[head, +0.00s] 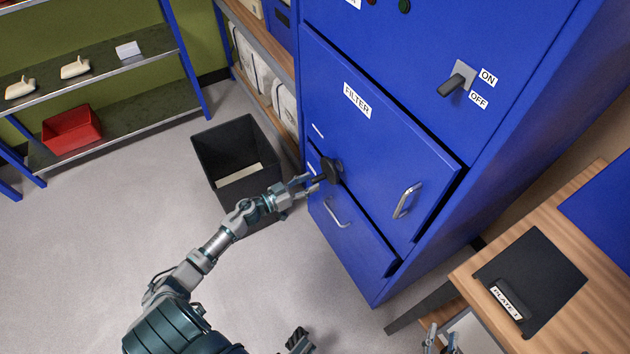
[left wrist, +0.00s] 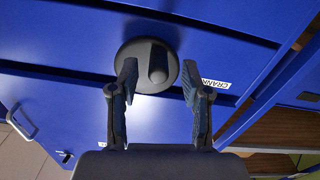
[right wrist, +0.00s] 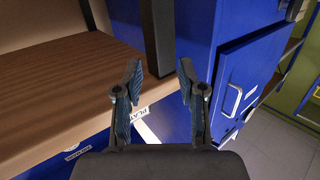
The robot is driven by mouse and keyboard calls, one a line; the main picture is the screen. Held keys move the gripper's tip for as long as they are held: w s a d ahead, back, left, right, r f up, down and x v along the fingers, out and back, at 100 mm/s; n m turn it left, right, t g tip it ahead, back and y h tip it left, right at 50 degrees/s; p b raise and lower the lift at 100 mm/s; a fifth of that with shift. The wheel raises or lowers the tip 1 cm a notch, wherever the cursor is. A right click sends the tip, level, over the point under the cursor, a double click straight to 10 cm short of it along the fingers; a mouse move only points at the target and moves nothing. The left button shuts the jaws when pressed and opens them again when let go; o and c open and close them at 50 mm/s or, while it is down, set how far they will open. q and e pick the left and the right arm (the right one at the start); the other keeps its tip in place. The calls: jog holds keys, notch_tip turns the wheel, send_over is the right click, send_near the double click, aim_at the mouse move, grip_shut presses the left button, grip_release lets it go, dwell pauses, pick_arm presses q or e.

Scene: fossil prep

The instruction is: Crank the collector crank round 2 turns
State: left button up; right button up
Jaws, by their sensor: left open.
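The collector crank, a dark round disc with a knob handle (head: 331,170), is on the front of the blue cabinet. The left wrist view shows its disc (left wrist: 133,55) and knob (left wrist: 157,62), with a CRANK label to the right. My left gripper (head: 311,184) is open at the crank. In the left wrist view its fingertips (left wrist: 159,70) appear on either side of the knob; I cannot tell whether they touch it. My right gripper (right wrist: 159,75) is open and empty, beside the wooden bench; in the head view only its fingers show at the bottom edge.
The blue cabinet has a FILTER door (head: 380,130) with a handle, a lower drawer (head: 345,228) and an ON/OFF switch (head: 455,84). A black bin (head: 238,150) stands left of it. A wooden bench (head: 590,300) with a dark plate is at right.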

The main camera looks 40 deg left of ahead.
pick_arm(q)
jog(key=shift+x, duration=1)
grip_shut()
pick_arm(e)
jog(key=shift+w+a+r+t, duration=0.1)
jog(key=shift+r+t, duration=0.2)
jog(key=shift+r, duration=0.2)
pick_arm(q)
jog(key=shift+a+r+m, duration=0.1)
jog(key=shift+m, duration=0.2)
pick_arm(e)
jog(key=shift+f, duration=0.1)
